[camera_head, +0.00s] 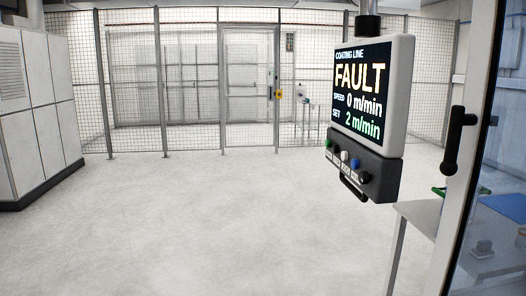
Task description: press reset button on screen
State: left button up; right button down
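The operator screen (362,88) hangs from a post at the right of the head view and faces left. It reads COATING LINE, FAULT, speed 0 m/min and set 2 m/min. A dark button box (378,180) sits directly below it. On the box, from left to right, are a green button (329,143), a white button (344,155), a blue button (355,163) and a black knob (365,177). The small labels are too blurred to read, so I cannot tell which is reset. Neither of my grippers is in view.
A glazed door frame with a black handle (458,140) stands close at the right, beside the screen. A pale table (424,214) is partly behind it. Grey cabinets (32,110) line the left. A mesh fence (190,80) closes the back. The floor between is clear.

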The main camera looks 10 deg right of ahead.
aim_at(354, 163)
jog(key=i+j, duration=0.15)
jog(key=i, duration=0.6)
jog(key=i+j, duration=0.1)
jog(key=i, duration=0.65)
jog(key=i+j+z, duration=0.1)
jog(key=i+z, duration=0.2)
jog(key=z, duration=0.2)
jog(key=i+j+z, duration=0.2)
jog(key=z, duration=0.25)
jog(key=i+j+z, duration=0.3)
jog(key=z, duration=0.2)
jog(key=i+j+z, duration=0.15)
jog(key=j+z, duration=0.3)
jog(key=i+j+z, duration=0.1)
jog(key=j+z, duration=0.25)
jog(key=z, duration=0.15)
jog(key=j+z, duration=0.95)
jog(key=k+l, duration=0.05)
